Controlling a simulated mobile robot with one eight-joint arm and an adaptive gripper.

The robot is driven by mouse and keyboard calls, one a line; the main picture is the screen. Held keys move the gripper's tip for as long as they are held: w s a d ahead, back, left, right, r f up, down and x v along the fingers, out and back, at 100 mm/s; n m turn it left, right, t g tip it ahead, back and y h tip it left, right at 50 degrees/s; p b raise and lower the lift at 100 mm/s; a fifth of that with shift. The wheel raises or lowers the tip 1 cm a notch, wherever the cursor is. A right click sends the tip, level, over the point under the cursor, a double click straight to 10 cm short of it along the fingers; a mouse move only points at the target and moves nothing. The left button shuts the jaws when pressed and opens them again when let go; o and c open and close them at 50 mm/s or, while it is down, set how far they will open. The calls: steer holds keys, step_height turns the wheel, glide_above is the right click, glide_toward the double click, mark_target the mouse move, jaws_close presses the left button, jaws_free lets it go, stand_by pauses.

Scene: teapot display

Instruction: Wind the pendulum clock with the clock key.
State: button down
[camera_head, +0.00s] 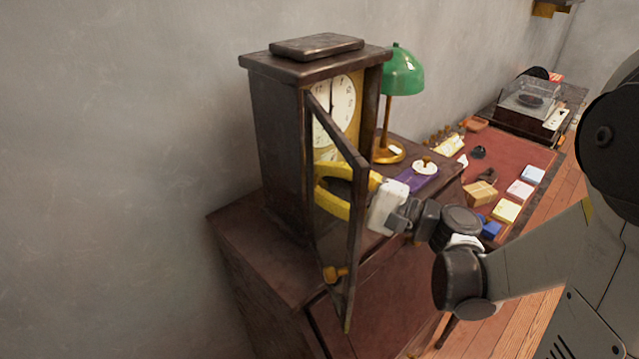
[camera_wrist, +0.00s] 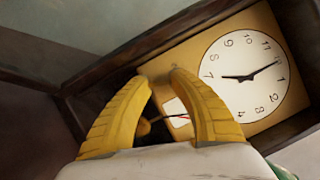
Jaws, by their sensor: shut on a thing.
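The pendulum clock (camera_head: 280,140) is a dark wooden case standing upright on a dark cabinet. Its glazed door (camera_head: 358,215) is swung open toward the camera, with a brass knob low on it. The white dial (camera_wrist: 245,72) fills the right of the wrist view. My gripper (camera_head: 323,187) has yellow fingers reaching behind the door frame into the clock's front, just below the dial. In the wrist view its fingertips (camera_wrist: 160,79) are close together near the brass-coloured face plate. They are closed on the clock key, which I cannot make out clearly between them.
A green-shaded lamp (camera_head: 402,70) stands just right of the clock. A record player (camera_head: 535,105) is at the far right. The open door stands close to my wrist.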

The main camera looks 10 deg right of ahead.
stand_by(0.3)
steer(key=c, duration=1.1)
jaws_free()
steer(key=shift+o, duration=0.2)
steer(key=v, duration=1.2)
steer(key=shift+w+d, duration=0.1)
